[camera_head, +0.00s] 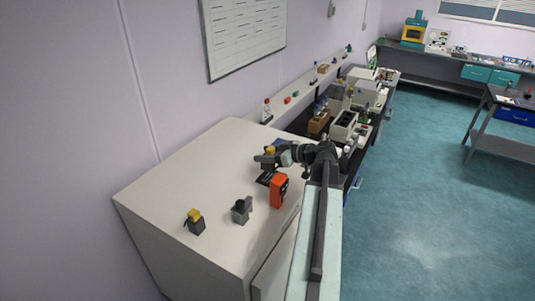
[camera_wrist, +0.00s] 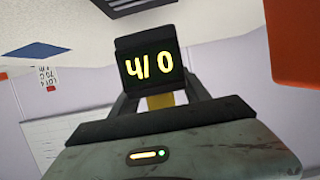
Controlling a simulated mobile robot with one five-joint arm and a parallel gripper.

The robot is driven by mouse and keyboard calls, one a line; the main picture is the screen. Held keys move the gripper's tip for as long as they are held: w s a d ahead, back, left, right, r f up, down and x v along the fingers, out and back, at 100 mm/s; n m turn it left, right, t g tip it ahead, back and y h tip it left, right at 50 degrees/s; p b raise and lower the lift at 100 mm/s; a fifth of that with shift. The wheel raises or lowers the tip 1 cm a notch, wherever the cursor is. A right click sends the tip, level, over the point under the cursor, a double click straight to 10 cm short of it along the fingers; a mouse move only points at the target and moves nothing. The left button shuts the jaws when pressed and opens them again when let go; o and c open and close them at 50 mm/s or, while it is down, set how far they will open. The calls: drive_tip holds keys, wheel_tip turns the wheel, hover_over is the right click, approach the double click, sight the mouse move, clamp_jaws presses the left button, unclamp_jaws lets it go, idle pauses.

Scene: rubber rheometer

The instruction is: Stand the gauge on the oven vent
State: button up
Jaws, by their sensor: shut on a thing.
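The gauge (camera_wrist: 150,66), a small black block with a display of yellow digits, is held in my gripper (camera_wrist: 160,92) in the wrist view. A yellow part shows behind its lower edge. In the head view my gripper (camera_head: 271,158) is over the top of the big white oven (camera_head: 180,185), and the gauge there is small and partly hidden. The dark slatted vent (camera_head: 266,178) lies on the oven top just below my gripper; it also shows at the top edge of the wrist view (camera_wrist: 130,5). I cannot tell whether the gauge touches anything below.
An orange meter (camera_head: 279,191) stands close beside the vent. A grey block (camera_head: 241,210) and a dark block with a yellow top (camera_head: 195,222) stand nearer the front on the oven. The oven top's left side is clear. A cluttered bench (camera_head: 350,125) lies beyond.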

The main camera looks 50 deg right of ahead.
sight(271, 178)
drive_tip(key=shift+s+f, duration=0.1)
drive_tip(key=shift+f, duration=0.15)
drive_tip(key=shift+d+f+b, duration=0.1)
drive_tip(key=shift+f+b, duration=1.5)
drive_tip(key=shift+b, duration=0.2)
drive_tip(key=shift+f, duration=0.1)
drive_tip(key=shift+f+b, duration=0.65)
drive_tip(key=shift+b, duration=0.1)
drive_tip(key=o, duration=1.6)
drive_tip(key=shift+r, duration=0.15)
